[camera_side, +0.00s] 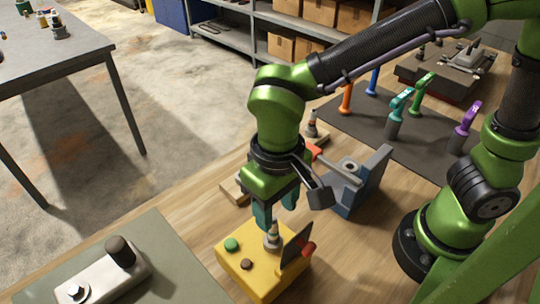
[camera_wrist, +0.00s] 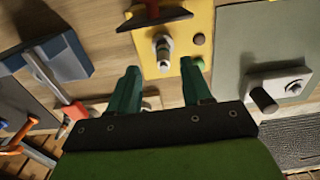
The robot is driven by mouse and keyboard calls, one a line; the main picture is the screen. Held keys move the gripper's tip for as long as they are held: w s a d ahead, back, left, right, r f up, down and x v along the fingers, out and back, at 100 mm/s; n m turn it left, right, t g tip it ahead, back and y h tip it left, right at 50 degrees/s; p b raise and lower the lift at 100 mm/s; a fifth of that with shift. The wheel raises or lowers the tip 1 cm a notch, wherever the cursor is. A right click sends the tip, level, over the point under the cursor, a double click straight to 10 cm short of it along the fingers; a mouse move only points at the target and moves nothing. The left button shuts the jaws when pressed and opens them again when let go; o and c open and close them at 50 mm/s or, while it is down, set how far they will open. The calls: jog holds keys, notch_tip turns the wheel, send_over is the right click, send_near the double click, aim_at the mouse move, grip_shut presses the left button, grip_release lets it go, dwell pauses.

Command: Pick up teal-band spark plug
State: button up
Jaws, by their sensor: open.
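A spark plug (camera_side: 273,236) with a pale body and metal base stands upright on a yellow block (camera_side: 232,262). Its band looks greenish, but it is small and I cannot be sure of the colour. My gripper (camera_side: 275,212) is open just above the plug, fingers pointing down. In the wrist view the plug (camera_wrist: 163,50) shows on the yellow block (camera_wrist: 190,15), ahead of the gap between the two green fingers (camera_wrist: 160,68). I see no contact between the fingers and the plug.
A dark plate with a red knob (camera_side: 308,249) rises close to the plug's right. A grey-blue vise (camera_side: 365,185) stands behind on the right. Another plug (camera_side: 312,124) stands on wood at the back. A lever fixture (camera_side: 105,275) is front left.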

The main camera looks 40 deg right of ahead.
aim_at(273, 232)
jog(key=shift+w+a+f, duration=0.1)
jog(key=shift+f, duration=1.25)
jog(key=shift+a+f, duration=0.1)
jog(key=shift+f, duration=1.25)
grip_shut()
